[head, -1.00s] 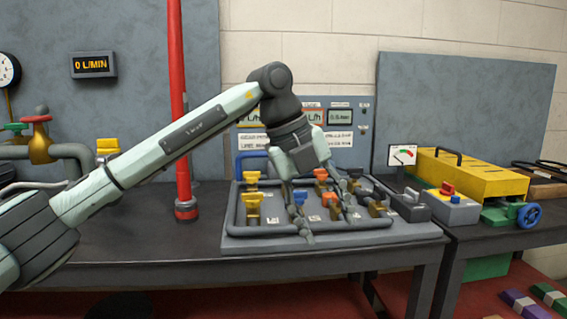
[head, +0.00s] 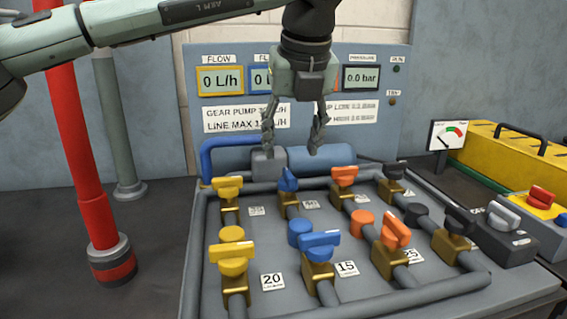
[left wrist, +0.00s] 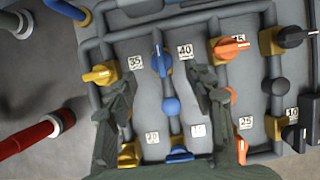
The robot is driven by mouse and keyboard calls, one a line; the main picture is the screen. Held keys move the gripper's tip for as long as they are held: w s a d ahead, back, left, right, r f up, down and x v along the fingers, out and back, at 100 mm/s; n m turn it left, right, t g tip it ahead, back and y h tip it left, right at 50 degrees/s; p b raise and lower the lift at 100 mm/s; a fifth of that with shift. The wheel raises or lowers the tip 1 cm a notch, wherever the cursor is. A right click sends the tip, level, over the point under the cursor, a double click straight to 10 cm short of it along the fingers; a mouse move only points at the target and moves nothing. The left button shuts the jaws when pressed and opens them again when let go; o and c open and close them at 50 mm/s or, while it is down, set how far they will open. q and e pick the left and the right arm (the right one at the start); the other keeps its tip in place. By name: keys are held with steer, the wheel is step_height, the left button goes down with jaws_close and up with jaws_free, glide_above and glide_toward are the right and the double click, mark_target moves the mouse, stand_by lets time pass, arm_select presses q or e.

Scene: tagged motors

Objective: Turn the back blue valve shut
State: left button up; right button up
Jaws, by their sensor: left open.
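The back blue valve (head: 288,180) stands on a brass body in the back row of the valve board. Its handle looks in line with its pipe. It also shows in the left wrist view (left wrist: 161,60), near the label 40. My left gripper (head: 292,148) points down, open and empty, above the back row. In the left wrist view its fingers (left wrist: 162,82) lie either side of the blue handle's line, apart from it. The front blue valve (head: 314,244) has its handle across its pipe. My right gripper is not in view.
Yellow valves (head: 228,187) stand left of the blue ones, orange valves (head: 344,176) right, black ones farther right. A blue cylinder pump (head: 320,158) lies behind the back row. A red post (head: 82,150) stands at left. Flow displays (head: 220,80) read 0 L/h.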

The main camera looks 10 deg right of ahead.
mark_target(288, 173)
arm_select(q)
steer(key=x, duration=0.7)
steer(key=shift+s+f, duration=0.1)
steer(key=shift+s, duration=0.05)
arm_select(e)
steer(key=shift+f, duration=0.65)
arm_select(q)
steer(key=shift+c, duration=0.3)
steer(key=c, duration=1.1)
